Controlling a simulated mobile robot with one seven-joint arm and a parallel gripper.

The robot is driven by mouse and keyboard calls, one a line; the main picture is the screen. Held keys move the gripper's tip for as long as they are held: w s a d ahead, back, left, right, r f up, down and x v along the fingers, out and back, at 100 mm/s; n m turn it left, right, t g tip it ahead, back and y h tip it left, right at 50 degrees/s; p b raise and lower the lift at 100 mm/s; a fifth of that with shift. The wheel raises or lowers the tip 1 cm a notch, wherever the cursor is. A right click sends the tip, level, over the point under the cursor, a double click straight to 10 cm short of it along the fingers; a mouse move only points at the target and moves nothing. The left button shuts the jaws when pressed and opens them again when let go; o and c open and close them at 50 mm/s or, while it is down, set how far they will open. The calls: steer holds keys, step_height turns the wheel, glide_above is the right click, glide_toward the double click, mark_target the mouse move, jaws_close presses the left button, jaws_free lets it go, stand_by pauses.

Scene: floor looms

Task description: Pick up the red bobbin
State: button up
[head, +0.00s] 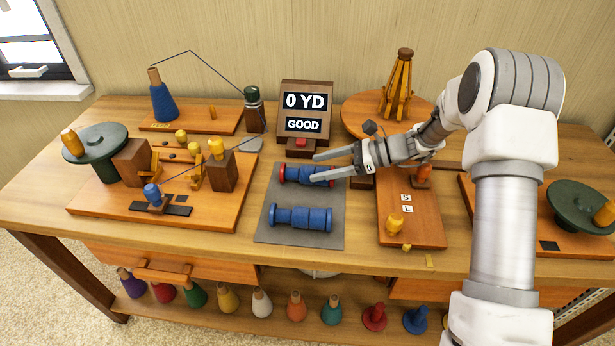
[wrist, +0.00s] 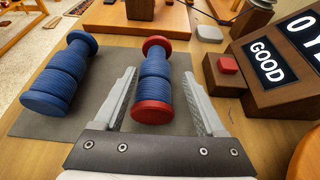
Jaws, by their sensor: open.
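The red bobbin (head: 287,173) has red end flanges and a blue wound middle, and lies on its side on a grey mat (head: 265,228). In the wrist view the red bobbin (wrist: 154,80) points away from me, its near red end between the two fingers. My gripper (head: 314,168) is open and empty, reaching in from the right over the bobbin's right end; in the wrist view my gripper (wrist: 159,72) has a finger on each side with visible gaps. Its exact height over the mat is unclear. An all-blue bobbin (head: 300,218) lies nearer the front; it is at left in the wrist view (wrist: 60,78).
A display stand (head: 305,86) reading "0 YD" and "GOOD" stands behind the mat, with a red button (head: 301,142). Wooden post boards stand left (head: 100,205) and right (head: 425,230) of the mat. A small grey pad (head: 250,145) lies behind it.

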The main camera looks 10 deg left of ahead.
mark_target(309, 170)
steer(key=x, duration=0.1)
steer(key=b+x, duration=0.1)
steer(key=x, duration=0.2)
steer(key=shift+s+a, duration=0.2)
steer(key=shift+s, duration=0.15)
steer(key=shift+a+b, duration=0.3)
steer(key=shift+a, duration=0.1)
jaws_close()
